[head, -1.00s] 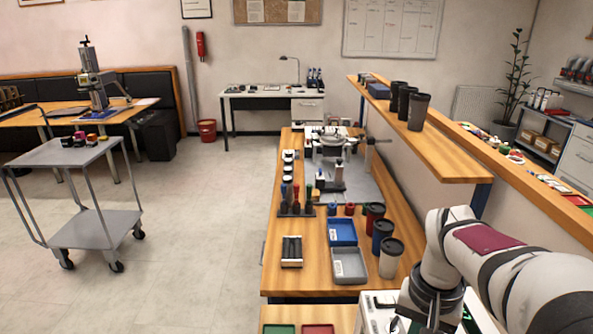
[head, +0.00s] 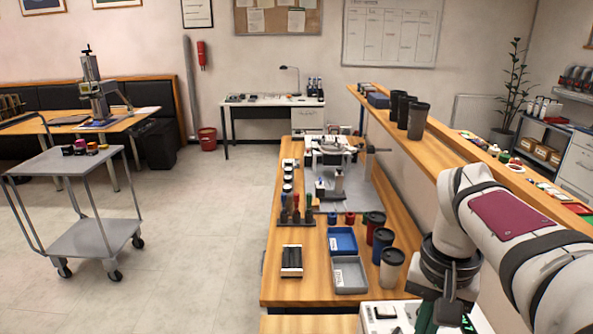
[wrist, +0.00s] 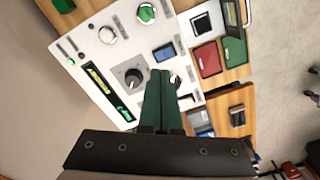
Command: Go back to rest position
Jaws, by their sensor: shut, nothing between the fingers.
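My gripper (wrist: 161,78) shows in the wrist view with its two green fingers together and nothing between them. The fingers point over a white control panel (wrist: 110,55), close to its black knob (wrist: 133,78); I cannot tell how far above the panel they are. In the head view my arm is folded at the lower right, above the right front end of the bench. The white control panel (head: 382,314) shows there at the bottom edge, partly cut off and partly hidden by my arm.
The wooden bench (head: 290,210) holds a blue tray (head: 342,240), a grey tray (head: 350,275), a black-and-white holder (head: 291,261) and lidded cups (head: 391,268). A raised shelf (head: 440,148) runs along its right. Open floor (head: 195,240) and a grey cart (head: 90,240) are left.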

